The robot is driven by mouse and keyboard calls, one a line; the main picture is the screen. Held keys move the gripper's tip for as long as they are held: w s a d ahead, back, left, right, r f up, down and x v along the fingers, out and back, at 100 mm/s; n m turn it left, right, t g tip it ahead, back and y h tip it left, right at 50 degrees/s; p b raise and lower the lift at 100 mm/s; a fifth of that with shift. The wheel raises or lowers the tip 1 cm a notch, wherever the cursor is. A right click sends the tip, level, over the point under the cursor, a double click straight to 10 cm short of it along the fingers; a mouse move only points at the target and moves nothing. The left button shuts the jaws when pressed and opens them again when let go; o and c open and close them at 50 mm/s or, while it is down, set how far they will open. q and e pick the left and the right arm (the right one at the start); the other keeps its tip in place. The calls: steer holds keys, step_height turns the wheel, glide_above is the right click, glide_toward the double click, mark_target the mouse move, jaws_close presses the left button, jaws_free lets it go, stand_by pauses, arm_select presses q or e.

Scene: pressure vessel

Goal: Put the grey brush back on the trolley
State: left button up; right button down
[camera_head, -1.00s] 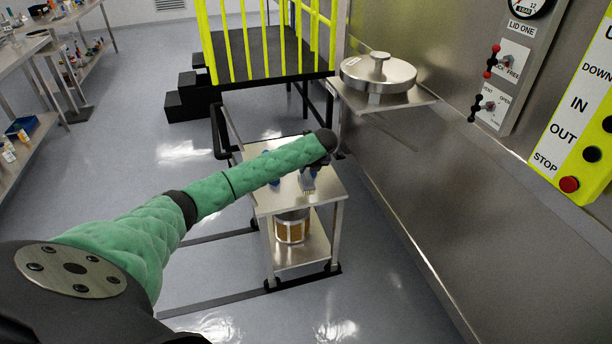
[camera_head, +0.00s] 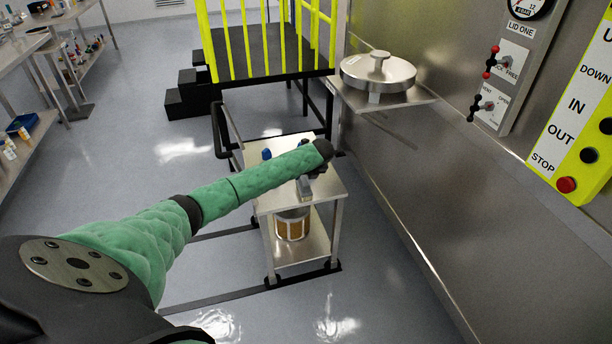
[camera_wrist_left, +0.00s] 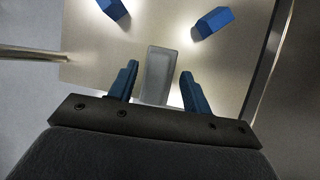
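The grey brush (camera_wrist_left: 158,70) shows as a light grey block between my left gripper's fingers in the left wrist view. It also shows in the head view (camera_head: 305,187), just below the end of my left arm, over the trolley top. My left gripper (camera_wrist_left: 160,88) has its blue fingers apart, with a narrow gap visible on each side of the brush. Whether the brush rests on the metal trolley (camera_head: 322,196) is hard to tell. My right gripper is in neither view.
Two blue blocks (camera_wrist_left: 113,8) (camera_wrist_left: 212,22) lie on the trolley top beyond the brush. A basket with orange-brown contents (camera_head: 293,227) stands on the lower shelf. The steel vessel wall (camera_head: 440,190) with a lid (camera_head: 378,72) on a bracket is at right. Floor at left is open.

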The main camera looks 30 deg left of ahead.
arm_select(q)
steer(key=shift+r, duration=0.1)
steer(key=shift+d+r, duration=0.15)
steer(key=shift+r, duration=0.05)
steer(key=b+v, duration=0.2)
steer(key=v, duration=0.9)
steer(key=s+d+f+n+h, duration=0.2)
steer(key=s+d+f+n, duration=0.2)
steer(key=s+d+f, duration=0.65)
steer(key=s+d+f+n+h, duration=0.2)
steer(key=s+d+f+n, duration=0.3)
steer(key=s+d, duration=0.9)
steer(key=s+d+n+h, duration=0.1)
steer(key=s+d+n, duration=0.2)
steer(key=s+n, duration=0.4)
steer(key=s+d+n+h, duration=0.1)
steer(key=s+d+n, duration=0.2)
steer(key=s+n, duration=0.5)
steer(key=shift+s+d+n+g, duration=0.3)
steer(key=shift+s+d, duration=0.1)
steer(key=shift+s, duration=6.5)
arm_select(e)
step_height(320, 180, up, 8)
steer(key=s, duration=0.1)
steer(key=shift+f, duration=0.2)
